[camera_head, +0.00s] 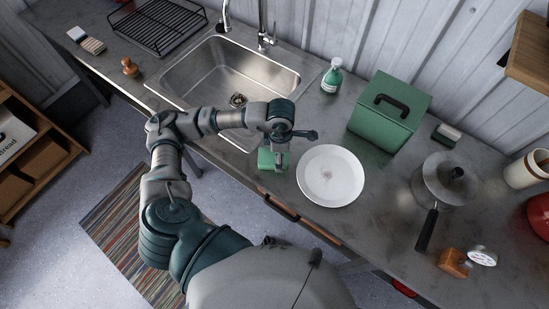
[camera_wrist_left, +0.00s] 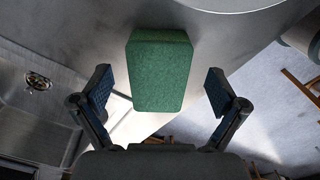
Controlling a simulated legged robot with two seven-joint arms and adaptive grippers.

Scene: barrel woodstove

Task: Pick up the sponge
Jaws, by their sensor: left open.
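A green sponge (camera_head: 265,160) lies on the metal counter between the sink and a white plate. In the left wrist view the sponge (camera_wrist_left: 160,62) is a green block ahead of my left gripper, between the lines of its two fingers. My left gripper (camera_head: 280,158) is above the counter at the sponge, pointing down, and partly covers it in the head view. Its fingers (camera_wrist_left: 158,88) are spread apart, with a gap on each side of the sponge. My right gripper is in neither view.
The white plate (camera_head: 330,176) sits just right of the sponge. The sink (camera_head: 215,70) is to the left.

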